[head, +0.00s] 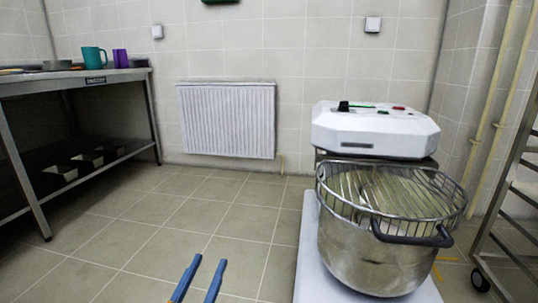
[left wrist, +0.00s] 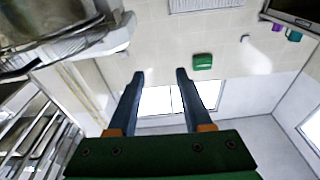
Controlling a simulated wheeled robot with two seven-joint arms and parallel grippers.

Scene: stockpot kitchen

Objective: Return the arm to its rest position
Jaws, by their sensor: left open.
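My left gripper (head: 202,279) shows at the bottom of the head view, low in front of the tiled floor. Its two blue fingers stand apart with nothing between them. In the left wrist view the same gripper (left wrist: 156,75) is open and empty, with the upper wall and bright windows behind its fingers. My right gripper is in neither view.
A large steel mixer bowl (head: 375,255) with a wire guard stands at right under a white mixer head (head: 374,130). A steel table (head: 75,80) with cups is at left, a rack (head: 515,200) at far right. Floor (head: 190,215) between is clear.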

